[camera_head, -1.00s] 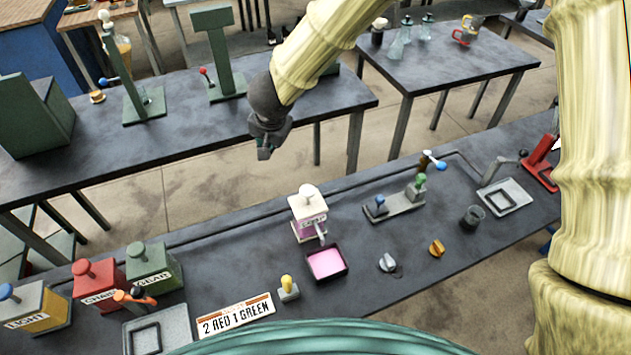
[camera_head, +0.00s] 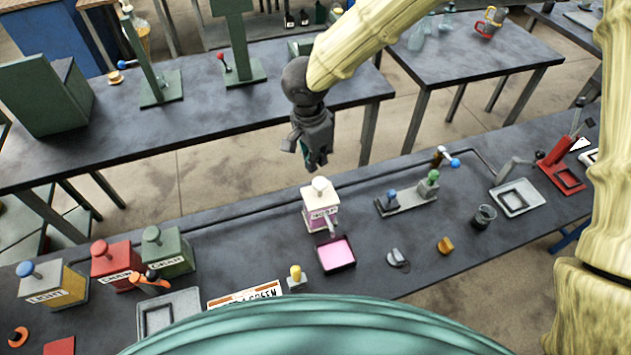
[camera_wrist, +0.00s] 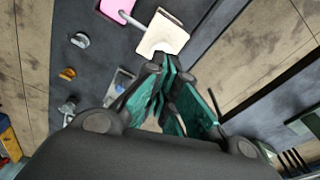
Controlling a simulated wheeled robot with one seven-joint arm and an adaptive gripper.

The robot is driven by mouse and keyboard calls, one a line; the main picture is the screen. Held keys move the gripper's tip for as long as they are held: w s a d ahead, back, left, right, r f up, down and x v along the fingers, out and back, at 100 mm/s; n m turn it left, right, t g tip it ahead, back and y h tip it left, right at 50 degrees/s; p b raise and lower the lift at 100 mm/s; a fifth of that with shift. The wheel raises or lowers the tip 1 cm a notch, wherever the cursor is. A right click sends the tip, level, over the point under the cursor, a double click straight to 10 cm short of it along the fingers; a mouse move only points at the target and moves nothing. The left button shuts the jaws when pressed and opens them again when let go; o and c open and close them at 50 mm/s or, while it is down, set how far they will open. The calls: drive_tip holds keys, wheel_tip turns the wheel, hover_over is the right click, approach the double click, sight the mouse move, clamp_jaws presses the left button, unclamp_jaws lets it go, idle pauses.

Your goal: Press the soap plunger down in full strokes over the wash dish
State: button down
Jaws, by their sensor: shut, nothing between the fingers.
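The soap dispenser (camera_head: 320,211) is a white box with a pink label band, a white round plunger knob (camera_head: 320,185) on top and a spout at its front. In the wrist view the dispenser (camera_wrist: 165,35) and the dish (camera_wrist: 117,8) show at the top. My gripper (camera_head: 316,160) is shut and empty, pointing down above and slightly behind the plunger, apart from it. In the wrist view my gripper's green finger pads (camera_wrist: 168,85) cover part of the scene near the dispenser.
Right of the dispenser stand a two-lever block (camera_head: 408,200), a dark cup (camera_head: 484,217) and a grey tap tray (camera_head: 516,198). Red (camera_head: 112,262) and green (camera_head: 166,252) plunger boxes stand left. A sign (camera_head: 245,295) and yellow-knobbed post (camera_head: 296,277) are in front. Bench space behind the dispenser is clear.

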sight(318, 184)
drive_tip(key=shift+f, duration=0.2)
drive_tip(key=shift+f, duration=0.9)
drive_tip(key=f+b, duration=0.4)
drive_tip(key=b, duration=0.1)
drive_tip(key=shift+w+d+f, duration=0.2)
drive_tip(key=shift+f, duration=0.2)
